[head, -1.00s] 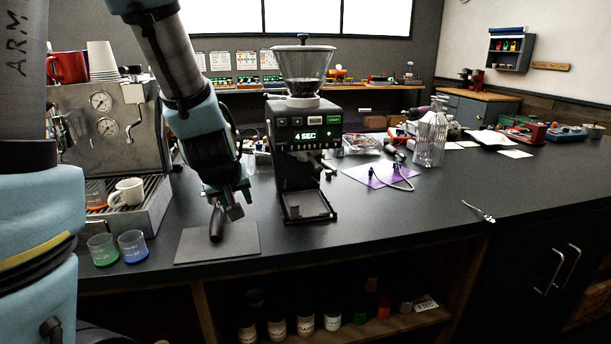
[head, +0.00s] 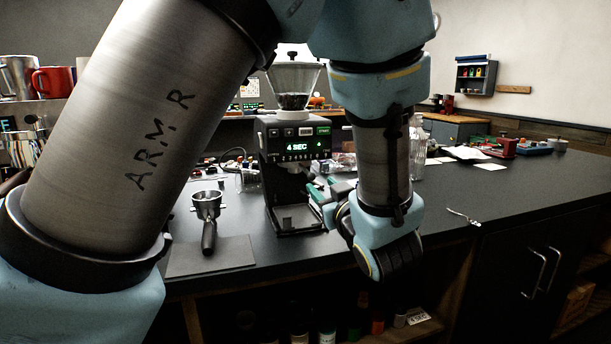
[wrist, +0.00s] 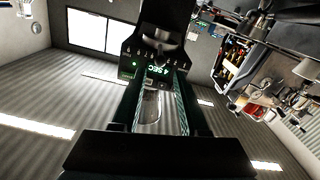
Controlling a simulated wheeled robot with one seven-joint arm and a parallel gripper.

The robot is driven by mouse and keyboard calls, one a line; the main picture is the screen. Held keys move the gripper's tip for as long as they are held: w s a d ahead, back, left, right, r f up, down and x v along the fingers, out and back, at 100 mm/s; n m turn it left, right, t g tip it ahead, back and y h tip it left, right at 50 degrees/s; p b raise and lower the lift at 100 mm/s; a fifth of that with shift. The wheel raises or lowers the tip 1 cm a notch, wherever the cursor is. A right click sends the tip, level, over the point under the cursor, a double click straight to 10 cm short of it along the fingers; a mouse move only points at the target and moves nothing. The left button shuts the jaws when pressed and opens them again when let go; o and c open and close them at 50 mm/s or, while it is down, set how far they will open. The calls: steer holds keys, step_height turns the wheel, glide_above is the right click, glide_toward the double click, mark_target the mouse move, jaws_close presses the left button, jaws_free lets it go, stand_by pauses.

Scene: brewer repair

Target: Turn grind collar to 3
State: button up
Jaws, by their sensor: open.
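The grinder (head: 292,180) stands on the counter in the head view, its green display (head: 298,147) reading "4 SEC". A row of small marks runs under the display. The pale grind collar (head: 292,114) sits at the base of the clear hopper (head: 294,82); its setting is too small to read. My gripper (head: 322,191) is open and empty at the right side of the grinder's lower half, below the collar. Contact with the grinder cannot be told. In the wrist view the fingers (wrist: 160,106) point toward the grinder (wrist: 160,40), which appears upside down.
A portafilter (head: 207,207) rests on a dark mat (head: 212,258) left of the grinder. A clear bottle (head: 417,150) stands behind my forearm. A small metal tool (head: 463,217) lies on the right counter, which is mostly free. My upper arm hides the left side.

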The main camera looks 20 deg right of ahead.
mark_target(308, 171)
steer(key=w+p, duration=0.1)
steer(key=w, duration=0.2)
steer(key=w+p, duration=0.1)
steer(key=w, duration=0.3)
steer(key=w+d, duration=0.1)
steer(key=w, duration=0.2)
steer(key=shift+w+d+p, duration=0.1)
steer(key=shift+w+p, duration=0.1)
steer(key=shift+p, duration=0.2)
jaws_close()
stand_by(0.9)
